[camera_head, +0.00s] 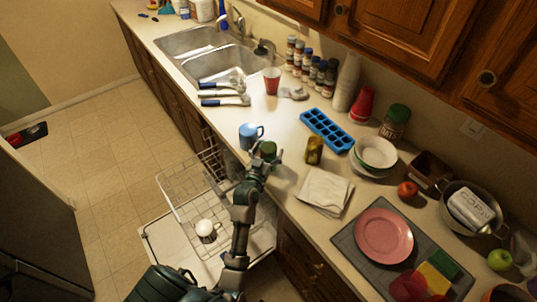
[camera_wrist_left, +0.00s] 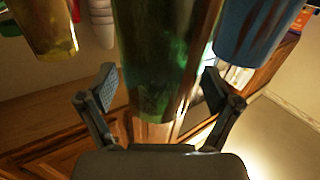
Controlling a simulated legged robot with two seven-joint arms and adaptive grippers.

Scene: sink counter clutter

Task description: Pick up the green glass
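The green glass (camera_head: 268,149) stands near the counter's front edge in the head view, partly hidden by my left gripper (camera_head: 264,164). In the left wrist view the green glass (camera_wrist_left: 165,50) fills the upper middle, dark and translucent. The two fingers of my left gripper (camera_wrist_left: 160,80) are spread on either side of it, with visible gaps, so the gripper is open and holds nothing. My right gripper is in neither view.
A folded cloth (camera_head: 324,192) lies nearby. The dishwasher rack (camera_head: 190,190) is pulled out below.

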